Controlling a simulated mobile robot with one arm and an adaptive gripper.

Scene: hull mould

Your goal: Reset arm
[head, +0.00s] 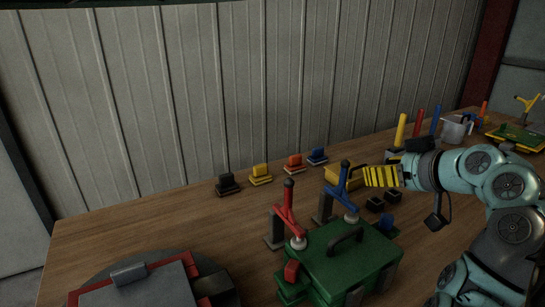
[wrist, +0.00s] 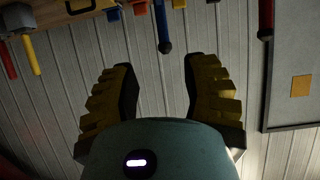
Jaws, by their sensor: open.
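My arm comes in from the right in the head view, above the wooden table (head: 140,222). My gripper (head: 368,177) points left, with its yellow-and-black striped fingers in front of a yellow bin. In the wrist view my gripper (wrist: 158,72) has its two ridged fingers spread wide apart. Nothing is between the fingers, and the corrugated wall (wrist: 160,95) shows behind them. The gripper holds nothing.
A green box (head: 345,265) with red and blue toggle clamps stands below my gripper. Black, yellow, orange and blue blocks (head: 260,174) line the table's back. A round dark stand (head: 215,275) is front left. Table at left is clear.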

